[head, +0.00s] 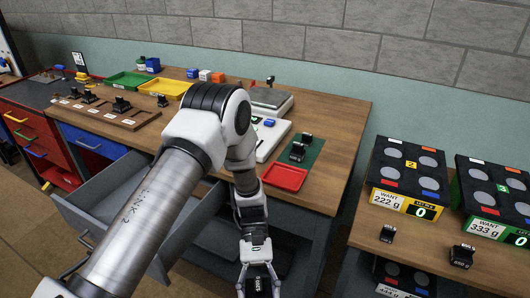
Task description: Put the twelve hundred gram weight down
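My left gripper (259,279) hangs fingers-down at the bottom centre, in front of the table's front edge. Its fingers are closed around a small black weight (258,286) with a pale label; the label is too small to read, and the fingers hide part of the weight. Other black weights sit on the green mat (314,165), on the wooden rack (128,121) and on the right-hand table, one at its left (387,234) and one further right (462,256). I cannot tell their values. My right gripper is not in view.
An open grey drawer (95,235) juts out below the table, behind my arm. A red tray (285,177) lies near the table's front right. Scale stands marked 222 g (392,201) and 333 g (481,226) are at right. Bare wood (340,125) shows right of the mat.

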